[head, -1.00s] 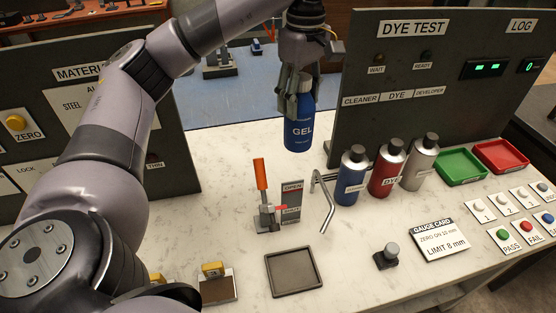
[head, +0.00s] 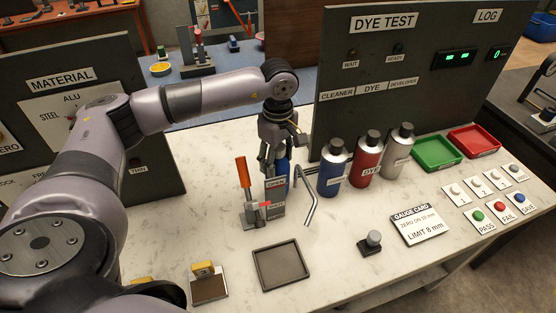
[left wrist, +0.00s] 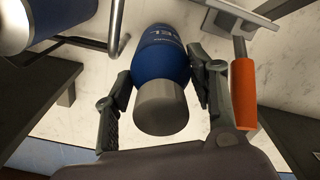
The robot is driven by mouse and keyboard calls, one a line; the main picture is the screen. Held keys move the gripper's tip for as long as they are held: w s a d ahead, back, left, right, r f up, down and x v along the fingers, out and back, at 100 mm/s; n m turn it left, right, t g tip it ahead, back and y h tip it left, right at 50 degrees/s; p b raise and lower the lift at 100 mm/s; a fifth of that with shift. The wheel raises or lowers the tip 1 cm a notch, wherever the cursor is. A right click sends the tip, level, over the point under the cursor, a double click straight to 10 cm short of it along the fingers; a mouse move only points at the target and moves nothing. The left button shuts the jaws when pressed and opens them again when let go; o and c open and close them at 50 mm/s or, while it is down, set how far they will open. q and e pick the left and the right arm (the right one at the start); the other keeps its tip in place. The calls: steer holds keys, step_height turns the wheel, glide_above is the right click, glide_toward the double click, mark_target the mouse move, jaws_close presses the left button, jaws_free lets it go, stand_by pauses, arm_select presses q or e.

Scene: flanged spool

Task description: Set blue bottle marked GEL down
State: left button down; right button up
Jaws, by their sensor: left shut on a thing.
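The blue GEL bottle (left wrist: 163,58) stands between the two fingers of my left gripper (left wrist: 160,95) in the left wrist view, with its grey cap toward the camera. My left gripper is shut on it. In the head view the left gripper (head: 276,160) points down behind the lever stand, and only a strip of the blue bottle (head: 283,166) shows. The OPEN/SHUT plate hides its lower part, so I cannot tell whether its base touches the counter. My right gripper is not in view.
The orange-handled lever (head: 244,172) and the OPEN/SHUT plate (head: 275,198) stand just in front of the bottle. A bent metal rod (head: 309,195) is close to its right, then a blue cleaner bottle (head: 333,170) and a red dye bottle (head: 366,160). The marble to the left is clear.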

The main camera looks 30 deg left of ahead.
arm_select(q)
steer(key=shift+f, duration=0.65)
steer(key=c, duration=1.2)
jaws_free()
steer(key=shift+f, duration=0.15)
steer(key=o, duration=0.5)
